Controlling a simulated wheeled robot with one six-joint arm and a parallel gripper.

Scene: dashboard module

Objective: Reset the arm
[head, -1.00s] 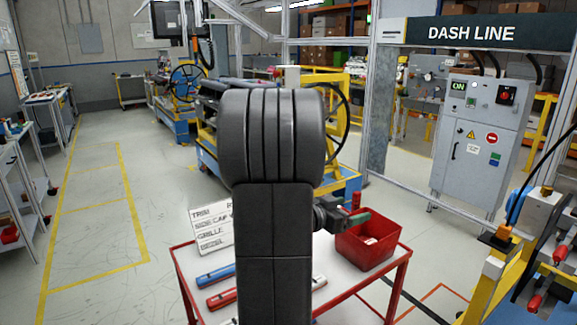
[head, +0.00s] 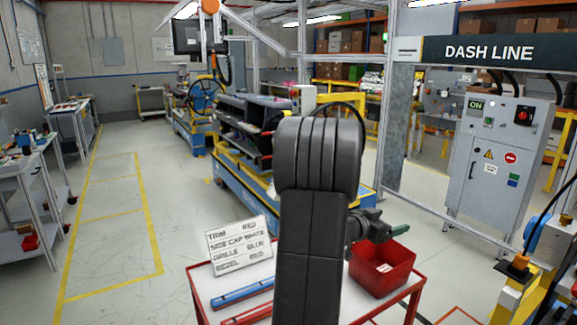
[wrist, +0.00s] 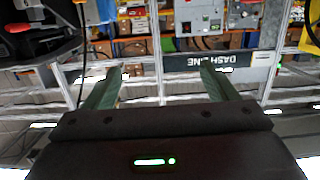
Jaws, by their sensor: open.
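My gripper shows in the wrist view (wrist: 155,88) with its two green fingers spread apart and nothing between them. The wrist view is upside down, with the DASH LINE sign inverted beyond the fingers. In the head view my dark arm stands upright in the middle, and part of my gripper (head: 393,232) shows to its right, above the red bin. My arm hides part of the red-framed table (head: 210,292) and some of what lies on it.
The table holds a red bin (head: 382,268), a blue bar (head: 240,293), a red bar (head: 248,315) and a sign card (head: 240,247). A grey control cabinet (head: 497,150) stands at right. A dashboard module (head: 245,125) stands behind. The floor at left is clear.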

